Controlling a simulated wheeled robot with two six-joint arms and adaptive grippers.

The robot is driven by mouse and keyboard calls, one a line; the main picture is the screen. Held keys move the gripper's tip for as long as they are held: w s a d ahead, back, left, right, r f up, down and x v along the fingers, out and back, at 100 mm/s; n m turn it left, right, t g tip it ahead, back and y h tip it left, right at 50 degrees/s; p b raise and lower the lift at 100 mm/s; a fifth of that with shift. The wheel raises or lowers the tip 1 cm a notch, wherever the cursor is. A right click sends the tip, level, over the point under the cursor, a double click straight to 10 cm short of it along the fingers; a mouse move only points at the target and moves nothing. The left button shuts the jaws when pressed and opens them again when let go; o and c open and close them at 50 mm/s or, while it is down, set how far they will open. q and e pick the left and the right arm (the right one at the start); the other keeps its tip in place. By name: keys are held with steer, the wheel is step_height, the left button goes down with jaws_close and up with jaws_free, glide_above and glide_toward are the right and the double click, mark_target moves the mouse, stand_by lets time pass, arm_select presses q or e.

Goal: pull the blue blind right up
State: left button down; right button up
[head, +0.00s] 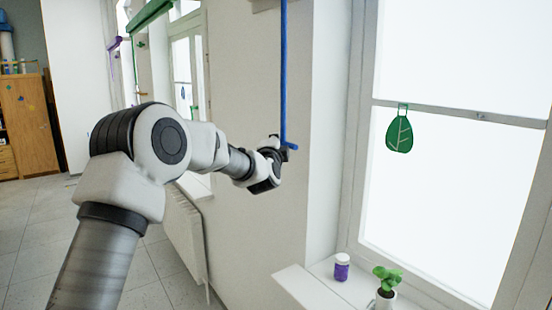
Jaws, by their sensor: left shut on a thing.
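A blue cord or strap (284,75) hangs straight down the wall between the windows and runs out of the top of the view. It ends in a short blue crosspiece (292,146). My left gripper (278,152) is at this lower end and is shut on it; the fingers are partly hidden behind the wrist. The blue blind itself cannot be made out; the near window (460,60) shows bare bright glass. My right gripper is not in view.
A green leaf ornament (399,132) hangs at the near window. A purple jar (341,267) and a potted plant (387,281) stand on the sill (305,288). A white radiator (184,235) is below the far window. A green blind (148,15) and wooden cabinet (22,115) are further left.

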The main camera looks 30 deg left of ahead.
arm_select(q)
step_height(320, 180, up, 10)
steer(key=shift+r+p, duration=0.1)
steer(key=shift+p, duration=0.75)
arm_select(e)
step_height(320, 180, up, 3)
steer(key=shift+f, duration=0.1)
arm_select(q)
steer(key=shift+r, duration=0.1)
steer(key=c, duration=1.1)
jaws_free()
steer(key=shift+c, duration=0.2)
steer(key=shift+d, duration=0.1)
steer(key=shift+s, duration=0.1)
